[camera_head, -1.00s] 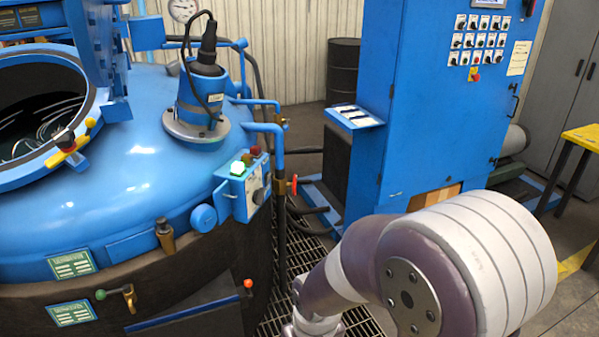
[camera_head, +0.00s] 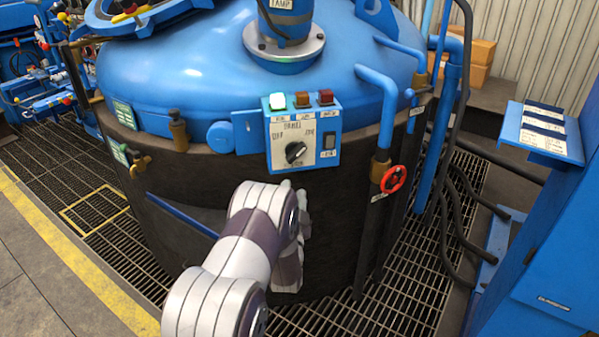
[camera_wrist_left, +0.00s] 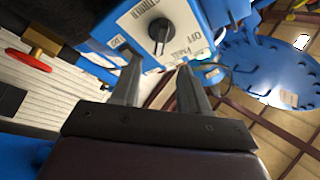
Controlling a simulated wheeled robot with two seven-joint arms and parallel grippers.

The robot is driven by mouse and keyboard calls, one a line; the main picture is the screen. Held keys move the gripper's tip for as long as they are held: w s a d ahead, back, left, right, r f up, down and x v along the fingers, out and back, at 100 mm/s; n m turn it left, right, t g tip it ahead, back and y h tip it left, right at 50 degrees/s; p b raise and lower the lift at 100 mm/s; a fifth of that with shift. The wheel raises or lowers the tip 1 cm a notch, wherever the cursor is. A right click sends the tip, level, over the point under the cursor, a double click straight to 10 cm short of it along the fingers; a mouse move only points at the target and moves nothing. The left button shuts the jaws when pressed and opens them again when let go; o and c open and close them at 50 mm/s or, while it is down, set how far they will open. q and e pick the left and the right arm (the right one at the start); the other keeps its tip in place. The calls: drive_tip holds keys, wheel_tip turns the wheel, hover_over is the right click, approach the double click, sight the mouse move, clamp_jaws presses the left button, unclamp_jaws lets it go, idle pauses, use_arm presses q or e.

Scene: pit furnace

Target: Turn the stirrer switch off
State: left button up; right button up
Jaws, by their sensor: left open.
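A green lamp (camera_head: 277,101) is lit on the box top, beside two darker buttons. My left gripper (camera_head: 301,205) is just below the box in the head view, its fingers hard to make out. In the left wrist view the knob (camera_wrist_left: 160,30) lies ahead of the open, empty fingers of my left gripper (camera_wrist_left: 158,78). They appear apart from it. "OFF" is printed beside the knob. My right gripper is out of view.
A red valve wheel (camera_head: 393,179) on a blue pipe is right of the box. A thin blue bar (camera_head: 182,215) sticks out left of my arm. A blue cabinet (camera_head: 560,240) stands at the right. Grating floor surrounds the vessel.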

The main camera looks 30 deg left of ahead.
sight(296, 157)
use_arm(q)
drive_tip(key=x, duration=1.2)
clamp_jaws()
